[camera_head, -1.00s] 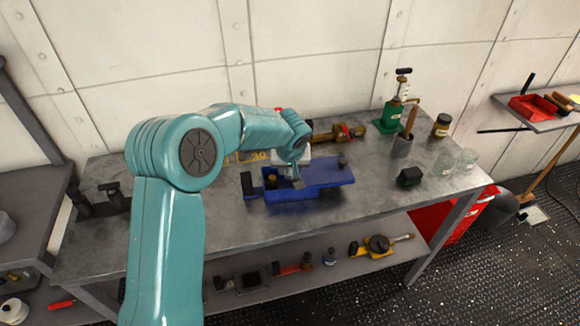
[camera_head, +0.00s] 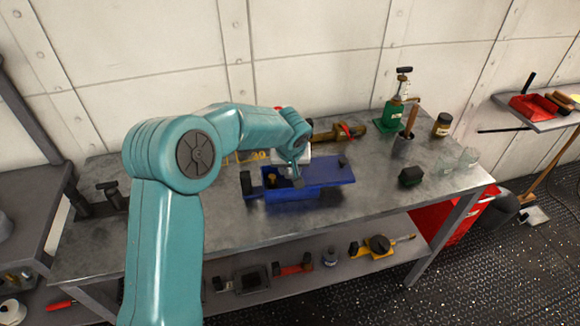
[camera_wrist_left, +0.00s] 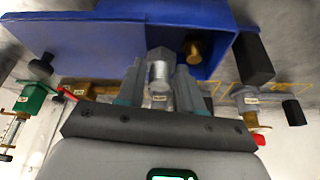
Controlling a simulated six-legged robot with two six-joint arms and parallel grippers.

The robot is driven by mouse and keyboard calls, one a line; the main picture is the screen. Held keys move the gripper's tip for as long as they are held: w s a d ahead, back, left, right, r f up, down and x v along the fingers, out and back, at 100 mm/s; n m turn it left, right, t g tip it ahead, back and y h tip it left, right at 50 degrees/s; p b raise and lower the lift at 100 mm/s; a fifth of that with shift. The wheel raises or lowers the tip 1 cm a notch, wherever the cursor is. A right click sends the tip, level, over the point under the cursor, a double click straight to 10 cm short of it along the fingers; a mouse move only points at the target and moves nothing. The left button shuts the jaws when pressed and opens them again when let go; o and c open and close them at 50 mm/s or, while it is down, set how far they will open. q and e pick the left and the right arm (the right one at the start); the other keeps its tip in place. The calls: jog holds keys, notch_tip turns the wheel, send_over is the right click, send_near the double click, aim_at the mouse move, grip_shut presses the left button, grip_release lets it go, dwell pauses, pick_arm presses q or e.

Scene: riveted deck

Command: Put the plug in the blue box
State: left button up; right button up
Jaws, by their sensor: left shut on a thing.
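The blue box (camera_head: 290,193) stands on the grey workbench, with its blue lid (camera_head: 325,172) and dark knob off to the right. It also shows in the left wrist view (camera_wrist_left: 115,38), with a brass-coloured piece (camera_wrist_left: 192,50) inside its open part. My left gripper (camera_head: 297,181) is over the box's open part. In the left wrist view my left gripper (camera_wrist_left: 159,80) is shut on a silver, hex-headed plug (camera_wrist_left: 158,72), held at the box opening. Whether the plug touches the box I cannot tell. My right gripper is not in view.
Behind the box lies a brass fitting with a red part (camera_head: 340,132).

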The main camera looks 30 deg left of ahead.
pick_arm(q)
jog(key=shift+f+b, duration=0.7)
jog(key=o, duration=1.2)
jog(key=shift+r, duration=0.15)
jog(key=shift+c, duration=0.2)
jog(key=shift+s+r, duration=0.1)
jog(key=shift+d+r, duration=0.1)
jog(key=shift+r, duration=0.2)
jog(key=b+v, duration=0.1)
jog(key=v, duration=1.4)
jog(key=shift+r, duration=0.25)
jog(key=shift+s, duration=0.15)
